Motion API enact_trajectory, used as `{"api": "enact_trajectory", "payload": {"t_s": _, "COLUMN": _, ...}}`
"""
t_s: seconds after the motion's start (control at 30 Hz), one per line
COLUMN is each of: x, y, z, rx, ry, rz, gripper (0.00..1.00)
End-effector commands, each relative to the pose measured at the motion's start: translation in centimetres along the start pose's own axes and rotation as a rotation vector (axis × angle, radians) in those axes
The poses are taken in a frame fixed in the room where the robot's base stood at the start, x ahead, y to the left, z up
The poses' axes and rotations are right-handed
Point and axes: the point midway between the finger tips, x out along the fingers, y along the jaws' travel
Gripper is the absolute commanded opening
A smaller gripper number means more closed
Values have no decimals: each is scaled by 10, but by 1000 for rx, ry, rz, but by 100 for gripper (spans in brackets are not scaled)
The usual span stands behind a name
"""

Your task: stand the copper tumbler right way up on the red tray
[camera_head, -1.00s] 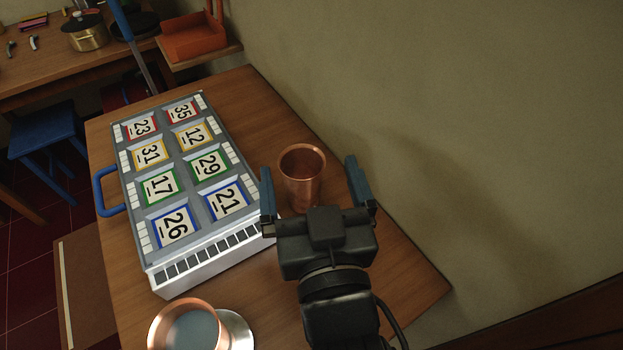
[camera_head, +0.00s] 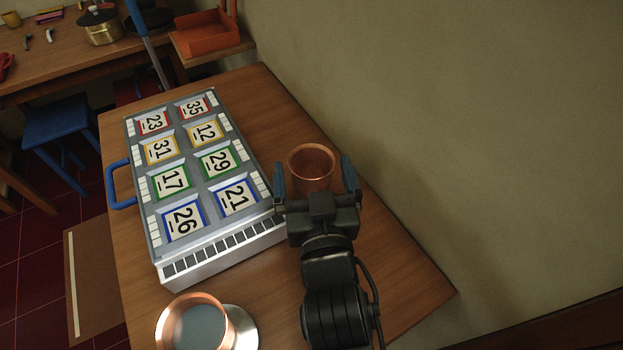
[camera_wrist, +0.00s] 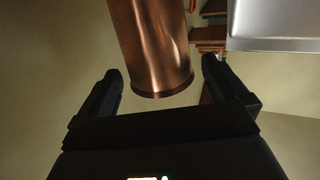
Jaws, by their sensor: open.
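The copper tumbler (camera_head: 312,182) stands on the wooden table by the wall, its open mouth facing up in the head view. My gripper (camera_head: 314,165) is open, with one finger on each side of the tumbler. In the wrist view the tumbler (camera_wrist: 155,45) comes down from the top between the spread fingers (camera_wrist: 162,75), with a gap on each side. An orange-red open tray (camera_head: 207,44), the only tray-like thing in view, sits on a small wooden ledge at the back and looks empty.
A grey numbered panel box (camera_head: 200,165) with a blue handle (camera_head: 118,186) fills the table's left. A wide copper vessel (camera_head: 190,325) stands in front, beside a metal disc (camera_head: 242,325). A brass pot (camera_head: 100,30) is at back left. The wall (camera_head: 450,120) rises close on the right.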

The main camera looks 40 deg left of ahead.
Motion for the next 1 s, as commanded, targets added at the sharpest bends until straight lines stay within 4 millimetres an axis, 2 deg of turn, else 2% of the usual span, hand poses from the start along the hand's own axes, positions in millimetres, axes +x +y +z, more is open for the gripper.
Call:
{"api": "enact_trajectory", "payload": {"t_s": 0.1, "x": 8, "y": -1, "z": 0, "rx": 0, "ry": 0, "rz": -1, "gripper": 100}}
{"api": "enact_trajectory", "payload": {"t_s": 0.33, "x": 8, "y": 0, "z": 0, "rx": 0, "ry": 0, "rz": -1, "gripper": 100}}
{"api": "enact_trajectory", "payload": {"t_s": 1.0, "x": 8, "y": 0, "z": 0, "rx": -1, "ry": 0, "rz": 0, "gripper": 36}}
